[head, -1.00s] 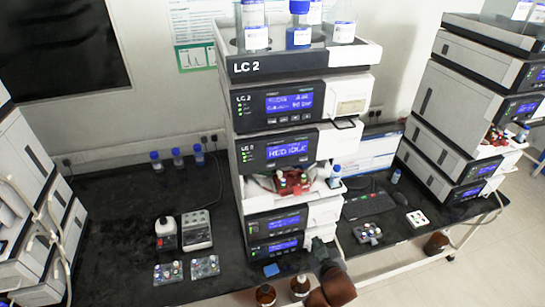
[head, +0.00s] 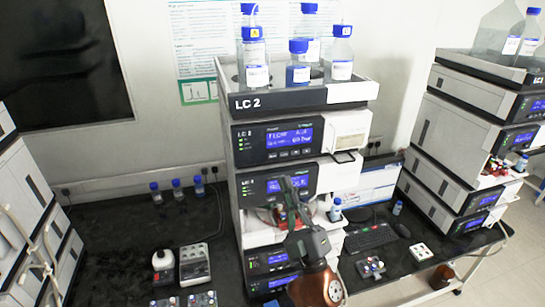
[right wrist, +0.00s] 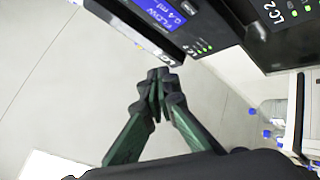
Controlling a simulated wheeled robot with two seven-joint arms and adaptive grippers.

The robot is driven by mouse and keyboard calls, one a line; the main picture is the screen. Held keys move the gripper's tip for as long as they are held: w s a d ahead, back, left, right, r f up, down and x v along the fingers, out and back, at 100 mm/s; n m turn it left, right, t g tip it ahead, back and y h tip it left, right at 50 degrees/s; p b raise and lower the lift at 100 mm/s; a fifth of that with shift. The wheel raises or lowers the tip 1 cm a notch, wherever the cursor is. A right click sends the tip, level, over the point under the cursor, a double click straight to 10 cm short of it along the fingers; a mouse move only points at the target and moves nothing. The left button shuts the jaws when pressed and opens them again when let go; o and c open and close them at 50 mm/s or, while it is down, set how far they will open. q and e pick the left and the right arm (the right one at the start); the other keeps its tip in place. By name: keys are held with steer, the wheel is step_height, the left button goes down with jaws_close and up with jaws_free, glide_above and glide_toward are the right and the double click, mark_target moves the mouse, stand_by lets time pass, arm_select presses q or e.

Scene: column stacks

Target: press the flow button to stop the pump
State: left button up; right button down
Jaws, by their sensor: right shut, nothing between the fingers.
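The LC 2 stack stands mid-bench in the head view. Its upper module has a lit blue display (head: 289,134) with a row of small buttons (head: 289,154) beneath it; their labels are too small to read. In the right wrist view a blue display (right wrist: 163,12) reads FLOW and 0.4 ml, with green lights beside it. My right gripper (head: 293,183) is in front of the second module's display (head: 268,187), partly hiding it, below the upper module's buttons. Its fingertips (right wrist: 160,76) are shut and empty, apart from the panel. My left gripper is not in view.
Capped bottles (head: 298,60) stand in the tray atop the stack. A second stack (head: 455,130) is at the right and another at the left edge. Small bottles (head: 177,188) and a grey device (head: 194,264) are on the black bench left of the stack.

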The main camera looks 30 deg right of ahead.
steer(key=shift+w, duration=0.15)
steer(key=b, duration=0.2)
glide_toward(270, 147)
steer(key=shift+w+a+r, duration=0.1)
steer(key=shift+w+r, duration=0.45)
steer(key=shift+r, duration=0.35)
steer(key=shift+w+r, duration=0.55)
steer(key=shift+r, duration=0.4)
steer(key=shift+w, duration=0.1)
steer(key=shift+w, duration=0.35)
steer(key=shift+w+b, duration=0.3)
steer(key=shift+w, duration=0.05)
stand_by(0.6)
steer(key=shift+s, duration=0.15)
stand_by(0.3)
steer(key=shift+s+p, duration=0.3)
steer(key=shift+s, duration=0.4)
